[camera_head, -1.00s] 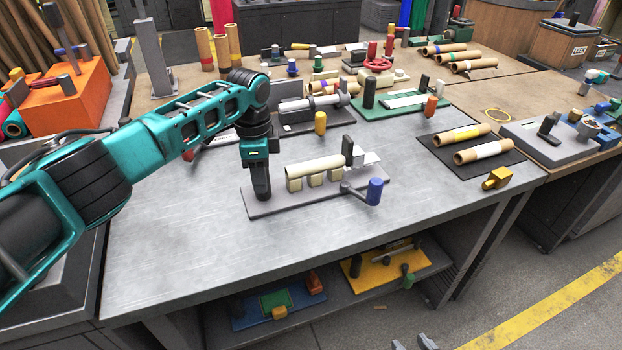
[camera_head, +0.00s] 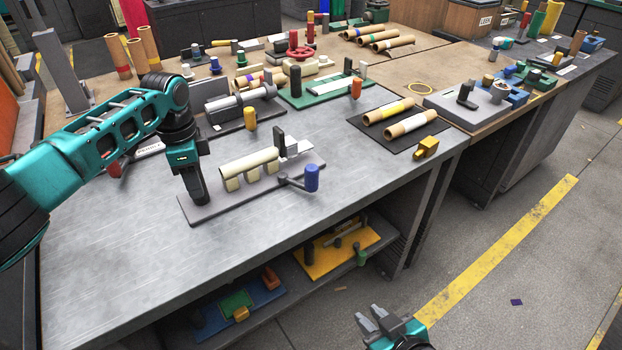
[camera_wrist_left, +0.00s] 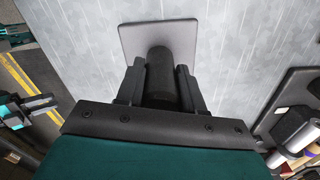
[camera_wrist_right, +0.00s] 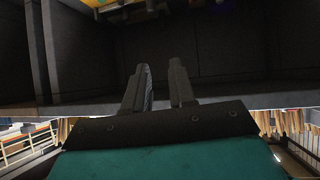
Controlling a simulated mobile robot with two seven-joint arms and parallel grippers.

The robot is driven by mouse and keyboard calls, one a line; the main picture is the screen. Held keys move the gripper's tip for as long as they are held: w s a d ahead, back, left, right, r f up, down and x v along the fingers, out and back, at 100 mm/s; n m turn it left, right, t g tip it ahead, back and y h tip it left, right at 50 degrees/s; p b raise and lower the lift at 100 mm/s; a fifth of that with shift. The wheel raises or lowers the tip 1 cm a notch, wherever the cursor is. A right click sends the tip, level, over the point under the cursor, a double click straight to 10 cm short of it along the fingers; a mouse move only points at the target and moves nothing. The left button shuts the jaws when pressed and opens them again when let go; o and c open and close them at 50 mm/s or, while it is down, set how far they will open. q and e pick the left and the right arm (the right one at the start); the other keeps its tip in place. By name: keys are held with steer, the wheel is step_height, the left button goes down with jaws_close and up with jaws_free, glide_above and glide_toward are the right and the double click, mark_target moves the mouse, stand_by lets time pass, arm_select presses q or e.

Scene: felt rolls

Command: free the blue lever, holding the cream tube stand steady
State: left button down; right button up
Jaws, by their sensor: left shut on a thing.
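The cream tube stand is a grey base plate (camera_head: 232,205) on the metal table, with a cream tube (camera_head: 250,162) on cream blocks. The blue lever (camera_head: 311,177) stands upright at its right front, on a dark arm joined to the stand. My left gripper (camera_head: 197,197) points down at the plate's left end and is shut on a dark round post (camera_wrist_left: 160,72), which shows between its fingers in the left wrist view. My right gripper (camera_head: 372,322) is low in front of the table, empty, its fingers apart; they also show in the right wrist view (camera_wrist_right: 158,85).
A yellow block (camera_head: 426,148) and a black mat (camera_head: 385,140) with cardboard tubes lie to the right. A yellow cylinder (camera_head: 250,118) and a grey roller fixture (camera_head: 240,105) stand behind the stand. The table's front edge lies between my right gripper and the stand.

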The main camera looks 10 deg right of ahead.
steer(key=w+d+n, duration=0.1)
steer(key=w, duration=0.1)
steer(key=w+d+n, duration=0.1)
steer(key=w, duration=0.1)
steer(key=w+d+n, duration=0.1)
steer(key=w, duration=0.2)
steer(key=shift+w+f+g+h, duration=0.1)
steer(key=shift+g+h, duration=0.2)
steer(key=shift+g, duration=0.1)
jaws_close()
steer(key=w+d+r+n+g+h, duration=0.1)
steer(key=w+d+r+n+h, duration=0.15)
steer(key=w+d+r, duration=0.5)
steer(key=w+d+r+n+g+h, duration=0.15)
steer(key=w+d+r+n, duration=0.3)
steer(key=w+d, duration=0.5)
step_height(320, 180, up, 12)
steer(key=r+n+g+y, duration=0.1)
steer(key=n+g+y, duration=0.1)
steer(key=n+y, duration=0.6)
glide_above(312, 180)
steer(key=w+d, duration=0.2)
steer(key=d, duration=0.2)
steer(key=n+h, duration=0.2)
steer(key=shift+w+d+f, duration=0.15)
steer(key=shift+f, duration=2.05)
steer(key=shift+w+d+f, duration=0.1)
steer(key=shift+d+f, duration=0.05)
steer(key=shift+f, duration=2.05)
